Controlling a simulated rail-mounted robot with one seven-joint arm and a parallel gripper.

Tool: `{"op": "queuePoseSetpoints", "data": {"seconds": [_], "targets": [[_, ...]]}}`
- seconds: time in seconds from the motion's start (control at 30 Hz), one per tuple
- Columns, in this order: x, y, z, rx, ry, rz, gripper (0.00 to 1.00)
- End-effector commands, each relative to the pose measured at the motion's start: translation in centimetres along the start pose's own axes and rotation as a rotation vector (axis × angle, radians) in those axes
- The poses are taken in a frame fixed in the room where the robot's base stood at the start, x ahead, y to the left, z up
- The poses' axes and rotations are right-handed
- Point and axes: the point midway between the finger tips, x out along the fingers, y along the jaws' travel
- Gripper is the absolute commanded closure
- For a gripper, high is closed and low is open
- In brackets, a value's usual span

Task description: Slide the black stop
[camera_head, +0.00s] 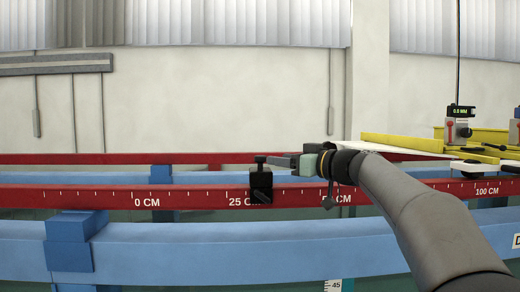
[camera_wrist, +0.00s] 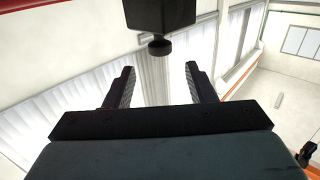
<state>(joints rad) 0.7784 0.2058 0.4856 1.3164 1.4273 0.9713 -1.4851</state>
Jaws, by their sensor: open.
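The black stop (camera_head: 261,184) is a small dark block with a knob on top. It sits on the red rail (camera_head: 180,197) in the head view, just right of the 25 CM mark. My gripper (camera_head: 278,160) reaches in from the right at the height of the stop's top, its fingertips close to the knob. I cannot tell from the head view whether they touch it. In the wrist view, my gripper (camera_wrist: 160,80) is open with nothing between its two fingers. A black block with a round knob (camera_wrist: 160,46), likely the stop, shows beyond the fingertips.
A blue beam (camera_head: 190,248) runs in front of the red rail, with a blue block (camera_head: 73,250) on it at left. A yellow carriage (camera_head: 402,142) with a gauge (camera_head: 459,131) stands at right near 100 CM. The rail left of the stop looks clear.

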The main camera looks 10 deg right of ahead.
Motion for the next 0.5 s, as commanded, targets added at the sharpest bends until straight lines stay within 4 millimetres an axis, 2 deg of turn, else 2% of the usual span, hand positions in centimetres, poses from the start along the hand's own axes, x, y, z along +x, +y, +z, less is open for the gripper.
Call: {"op": "queuePoseSetpoints", "data": {"seconds": [0.03, 0.2, 0.33, 0.5], "targets": [[1.3, -0.1, -0.5, 0.004, 0.0, -0.006, 0.5], [4.7, -0.1, -0.5, 0.003, -0.001, -0.004, 0.5], [6.6, 0.0, -0.3, 0.002, 0.0, -0.003, 0.5], [7.9, -0.1, -0.1, 0.001, -0.001, -0.001, 0.5]]}}
